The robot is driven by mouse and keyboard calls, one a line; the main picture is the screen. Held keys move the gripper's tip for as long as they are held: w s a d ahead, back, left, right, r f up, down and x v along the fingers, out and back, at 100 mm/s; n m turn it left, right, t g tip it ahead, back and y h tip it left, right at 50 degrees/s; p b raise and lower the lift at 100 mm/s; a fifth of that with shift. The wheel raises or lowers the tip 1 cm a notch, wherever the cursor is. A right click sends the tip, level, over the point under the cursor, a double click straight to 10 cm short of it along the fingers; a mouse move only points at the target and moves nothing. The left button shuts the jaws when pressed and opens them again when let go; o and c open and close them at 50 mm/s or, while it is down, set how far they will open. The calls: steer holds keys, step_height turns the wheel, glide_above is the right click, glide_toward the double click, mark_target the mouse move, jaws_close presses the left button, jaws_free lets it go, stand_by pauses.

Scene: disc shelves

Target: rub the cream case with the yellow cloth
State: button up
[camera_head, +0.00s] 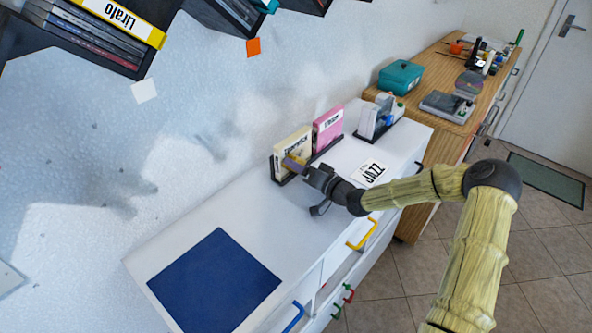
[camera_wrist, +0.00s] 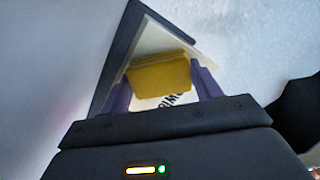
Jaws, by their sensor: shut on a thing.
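The cream case (camera_head: 291,152) stands upright in a dark holder on the white cabinet top, left of a pink case. In the wrist view the cream case (camera_wrist: 164,38) shows behind the cloth, with part of its dark lettering visible. My gripper (camera_head: 297,163) is at the front face of the cream case. In the wrist view my gripper's purple fingers (camera_wrist: 160,88) are shut on the folded yellow cloth (camera_wrist: 160,74). The cloth lies against or very close to the case; I cannot tell whether they touch.
The pink case (camera_head: 328,127) stands just right of the cream one. A white JAZZ card (camera_head: 371,172) lies near my arm. A blue mat (camera_head: 214,283) lies at the front left. More cases stand in a rack (camera_head: 379,116) farther right. The cabinet top between mat and holder is clear.

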mark_target(306, 149)
steer(key=shift+w+d, duration=0.45)
steer(key=shift+w, duration=0.05)
steer(key=shift+w, duration=0.1)
steer(key=shift+w+d+b, duration=0.3)
steer(key=shift+w+d, duration=0.5)
steer(key=shift+w, duration=0.35)
steer(key=shift+w+d, duration=1)
steer(key=shift+w, duration=0.2)
steer(key=shift+a+r, duration=0.1)
steer(key=shift+a, duration=0.05)
